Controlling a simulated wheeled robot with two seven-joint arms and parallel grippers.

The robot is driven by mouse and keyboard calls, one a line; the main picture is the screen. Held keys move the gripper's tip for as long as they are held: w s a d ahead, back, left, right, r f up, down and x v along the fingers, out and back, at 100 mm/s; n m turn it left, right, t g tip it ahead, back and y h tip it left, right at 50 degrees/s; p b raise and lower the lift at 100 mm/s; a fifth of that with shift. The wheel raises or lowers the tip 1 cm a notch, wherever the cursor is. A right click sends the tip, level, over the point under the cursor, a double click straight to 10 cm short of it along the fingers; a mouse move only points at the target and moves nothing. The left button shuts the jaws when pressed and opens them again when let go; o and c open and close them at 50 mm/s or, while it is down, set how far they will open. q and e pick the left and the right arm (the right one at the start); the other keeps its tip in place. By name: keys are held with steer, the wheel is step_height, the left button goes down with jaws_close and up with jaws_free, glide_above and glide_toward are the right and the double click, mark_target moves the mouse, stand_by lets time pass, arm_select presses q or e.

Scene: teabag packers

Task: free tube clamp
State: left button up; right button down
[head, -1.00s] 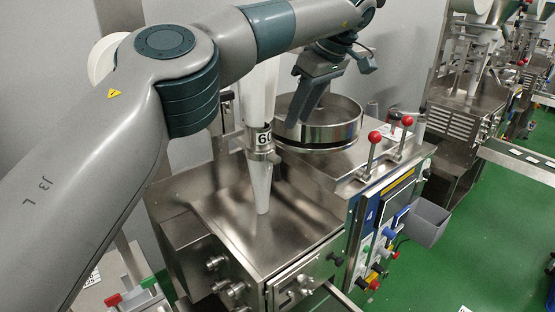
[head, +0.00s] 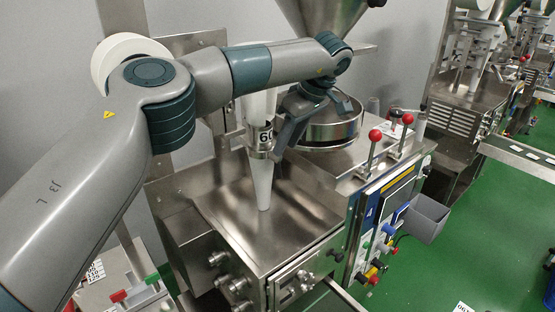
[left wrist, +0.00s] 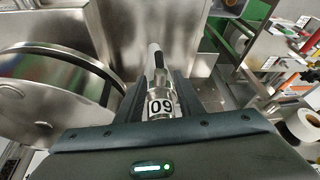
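The tube clamp (head: 260,154) is a metal band around the white tube (head: 262,185), just below a label reading 60. The tube hangs upright over the steel machine top. My left gripper (head: 277,150) is close beside the clamp on its right in the head view. In the left wrist view, the clamp (left wrist: 160,84) and the label (left wrist: 160,107), which reads 09 there, lie between my left gripper's two fingers (left wrist: 160,88). The fingers stand apart. Whether either touches the clamp is hard to tell. My right gripper is not in view.
A round steel pan (head: 335,125) stands right behind the gripper. Two red-knobbed levers (head: 372,148) rise from the machine top (head: 285,215). A grey bin (head: 427,220) hangs on the machine's right side.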

mark_target(278, 162)
arm_select(q)
steer(key=p+x, duration=0.2)
steer(key=x, duration=0.6)
steer(key=shift+a+f, duration=0.1)
jaws_close()
